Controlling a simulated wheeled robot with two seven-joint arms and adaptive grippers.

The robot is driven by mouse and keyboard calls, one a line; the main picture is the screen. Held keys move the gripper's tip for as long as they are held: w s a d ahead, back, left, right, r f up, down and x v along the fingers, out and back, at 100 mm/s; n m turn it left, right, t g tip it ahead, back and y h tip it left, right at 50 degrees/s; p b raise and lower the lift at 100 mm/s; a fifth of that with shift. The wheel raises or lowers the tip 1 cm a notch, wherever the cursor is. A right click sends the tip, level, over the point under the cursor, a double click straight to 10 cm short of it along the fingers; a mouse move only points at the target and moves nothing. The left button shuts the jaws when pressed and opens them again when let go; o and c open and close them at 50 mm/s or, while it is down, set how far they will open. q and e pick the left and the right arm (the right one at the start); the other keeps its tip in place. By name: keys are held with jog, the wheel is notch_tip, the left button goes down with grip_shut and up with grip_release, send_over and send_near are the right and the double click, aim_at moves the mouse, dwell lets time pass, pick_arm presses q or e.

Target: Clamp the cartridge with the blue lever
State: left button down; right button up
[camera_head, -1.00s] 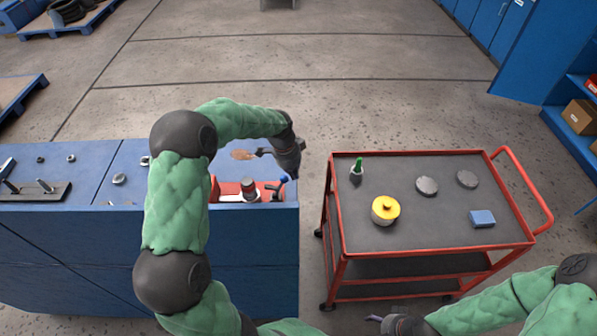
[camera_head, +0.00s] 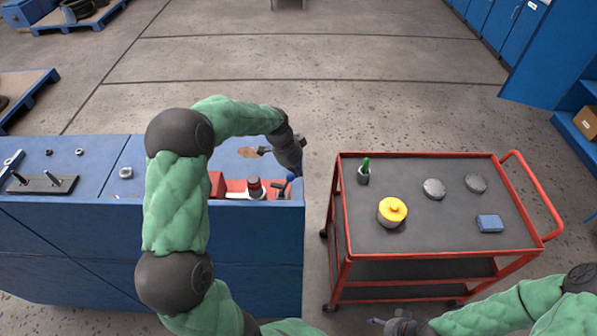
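The cartridge (camera_head: 254,187), a short grey and reddish cylinder, stands upright in a red fixture (camera_head: 217,184) at the right end of the blue bench. The blue lever (camera_head: 290,177) is a small blue-tipped handle at the fixture's right side, tilted up. My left gripper (camera_head: 264,151) hangs over the bench just behind the fixture, close to the lever. Its fingers are small and dark, and their opening is unclear. I cannot tell whether it touches the lever. My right gripper (camera_head: 378,321) is low at the bottom edge, in front of the cart, away from the fixture; its opening is unclear.
A red cart (camera_head: 430,250) stands right of the bench, across a narrow gap. It carries a yellow-topped cylinder (camera_head: 392,212), a green-handled item (camera_head: 364,171), grey discs (camera_head: 434,189) and a blue block (camera_head: 489,223). A dark plate (camera_head: 42,184) lies on the bench's left.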

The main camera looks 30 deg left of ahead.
pick_arm(q)
jog(key=shift+s+a, duration=0.15)
jog(key=shift+a, duration=0.05)
jog(key=shift+s+a+r+t+h+b, duration=0.1)
jog(key=shift+s+a+t+h+b, duration=0.25)
jog(key=shift+b, duration=0.55)
jog(key=s+a+t+h+b, duration=0.2)
jog(key=a+b, duration=0.4)
jog(key=b, duration=0.6)
jog(key=shift+s+r+t+h+b, duration=0.35)
jog(key=shift+s+h, duration=0.35)
jog(key=shift+h, duration=0.55)
jog(key=s+a+r+p, duration=0.2)
jog(key=a+r, duration=0.1)
jog(key=r, duration=0.5)
jog(key=shift+a+r, duration=0.2)
jog(key=shift+a, duration=0.2)
